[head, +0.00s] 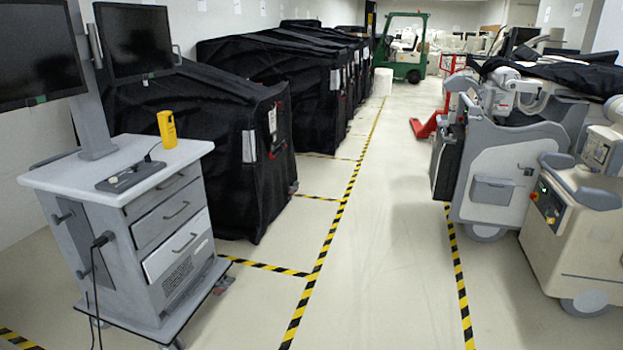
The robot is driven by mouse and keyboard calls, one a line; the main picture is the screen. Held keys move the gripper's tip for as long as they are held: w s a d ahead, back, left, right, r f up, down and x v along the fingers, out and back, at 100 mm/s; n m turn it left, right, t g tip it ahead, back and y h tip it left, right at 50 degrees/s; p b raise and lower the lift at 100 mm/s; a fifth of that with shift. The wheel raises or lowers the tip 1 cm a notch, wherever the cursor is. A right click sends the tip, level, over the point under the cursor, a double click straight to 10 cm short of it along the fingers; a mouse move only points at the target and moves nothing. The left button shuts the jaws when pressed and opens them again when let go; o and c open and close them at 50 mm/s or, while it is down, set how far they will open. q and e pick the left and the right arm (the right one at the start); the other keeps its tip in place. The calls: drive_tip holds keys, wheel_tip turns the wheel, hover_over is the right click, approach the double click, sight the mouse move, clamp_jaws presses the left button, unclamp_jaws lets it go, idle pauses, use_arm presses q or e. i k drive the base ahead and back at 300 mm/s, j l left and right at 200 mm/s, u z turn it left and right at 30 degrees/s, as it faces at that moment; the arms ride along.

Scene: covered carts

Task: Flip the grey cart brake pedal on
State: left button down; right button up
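A grey cart (150,250) with a pale top, several drawers and two dark monitors stands at the left. At its lower right, near the floor, is a small grey and reddish part (222,284) beside the base plate. It may be a brake pedal or a caster, and it is too small to tell its position. A caster (175,343) shows at the cart's near bottom corner, partly cut off by the frame edge. Neither of my grippers is in the head view.
Black covered carts (230,110) line the left side behind the grey cart. Grey and cream machines (500,175) stand at the right. A green forklift (405,50) is far back. The pale aisle floor (385,240) between black and yellow tape lines is clear. A cable hangs from the cart.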

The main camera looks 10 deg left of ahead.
sight(228, 282)
drive_tip(key=i+u, duration=0.35)
drive_tip(key=i, duration=0.5)
drive_tip(key=i+l+u, duration=0.15)
drive_tip(key=i+u, duration=0.15)
drive_tip(key=i, duration=0.6)
drive_tip(key=i+l+u, duration=0.1)
drive_tip(key=i+u, duration=0.25)
drive_tip(key=i, duration=0.2)
drive_tip(key=i+l+u, duration=0.35)
drive_tip(key=i, duration=0.2)
drive_tip(key=i+l+u, duration=0.35)
drive_tip(key=i, duration=0.15)
